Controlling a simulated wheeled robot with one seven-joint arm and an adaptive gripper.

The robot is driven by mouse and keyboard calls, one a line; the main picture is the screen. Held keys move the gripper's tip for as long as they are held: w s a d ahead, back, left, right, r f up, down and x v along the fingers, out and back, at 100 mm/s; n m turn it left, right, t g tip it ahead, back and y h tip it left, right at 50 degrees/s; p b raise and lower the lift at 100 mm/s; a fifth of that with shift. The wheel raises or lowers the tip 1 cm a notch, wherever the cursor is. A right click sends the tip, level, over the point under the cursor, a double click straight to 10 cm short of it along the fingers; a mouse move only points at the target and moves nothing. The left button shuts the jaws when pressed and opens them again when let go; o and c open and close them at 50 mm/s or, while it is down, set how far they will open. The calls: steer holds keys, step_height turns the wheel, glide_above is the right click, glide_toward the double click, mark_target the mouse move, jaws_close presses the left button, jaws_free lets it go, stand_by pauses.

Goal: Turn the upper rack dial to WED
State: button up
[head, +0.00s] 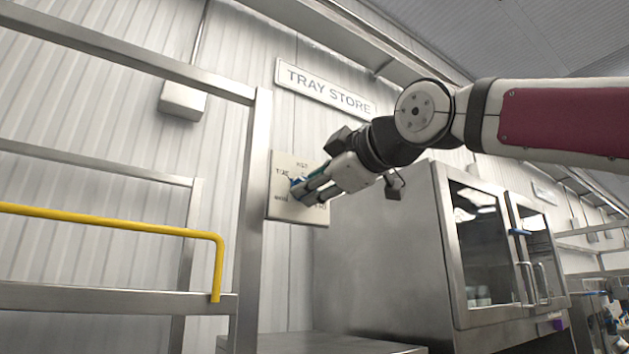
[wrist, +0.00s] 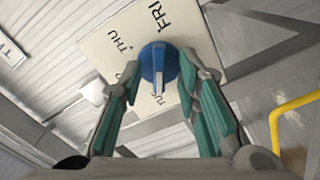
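The blue dial (wrist: 158,65) sits on a pale square plate (wrist: 115,22). In the wrist view the plate shows THU, FRI and a partly hidden label below the dial that looks like TUE. The dial's white pointer (wrist: 158,80) points down toward that label. WED is not visible there. In the head view the plate (head: 283,211) is on the wall, with small labels around the dial (head: 296,187), partly covered by my gripper. My gripper (wrist: 160,72) is open, with its teal-padded fingers on either side of the dial. I cannot tell whether they touch it.
A TRAY STORE sign (head: 325,89) is above the plate. A steel cabinet (head: 385,255) with glass doors stands to the right, close to the plate. A metal frame (head: 251,220) and a yellow rail (head: 110,223) are to the left.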

steer(key=shift+w, duration=0.1)
jaws_close()
stand_by(0.4)
steer(key=m+b, duration=0.3)
steer(key=m, duration=0.8)
steer(key=shift+f+m+b, duration=0.15)
steer(key=shift+m+b, duration=0.25)
steer(key=shift+a, duration=0.1)
stand_by(0.3)
jaws_free()
